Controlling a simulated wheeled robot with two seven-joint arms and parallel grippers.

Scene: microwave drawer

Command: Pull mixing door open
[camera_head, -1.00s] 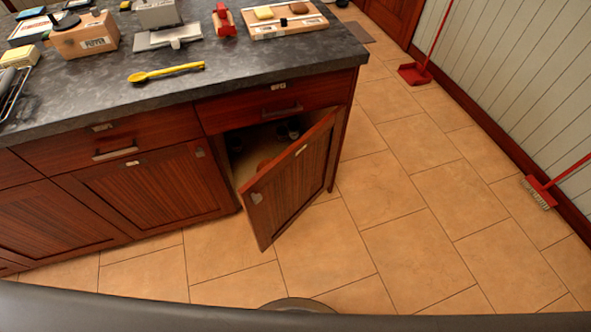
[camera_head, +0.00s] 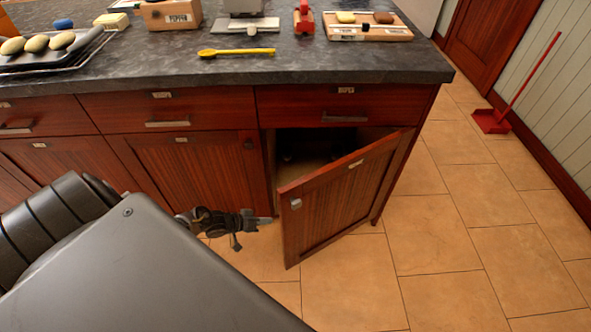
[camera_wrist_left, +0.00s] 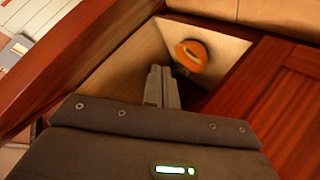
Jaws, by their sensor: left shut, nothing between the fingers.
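The reddish-brown cabinet door (camera_head: 338,205), with a small label near its top edge and a grey knob near its free edge, stands partly open, hinged on the right. Behind it the dark cabinet opening (camera_head: 300,150) shows. My left gripper (camera_head: 268,220) is just left of the door's free edge, low in front of the counter; I cannot tell whether it touches the door. In the left wrist view its fingers (camera_wrist_left: 162,88) are together and empty, pointing into the cabinet's pale interior (camera_wrist_left: 140,70), where an orange round thing (camera_wrist_left: 190,56) sits. My right gripper is out of view.
A dark stone counter (camera_head: 170,80) runs above, with a yellow spoon (camera_head: 236,53) and a tray of rounded items (camera_head: 45,60). Closed drawers and a closed door (camera_head: 190,170) lie left of the opening.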

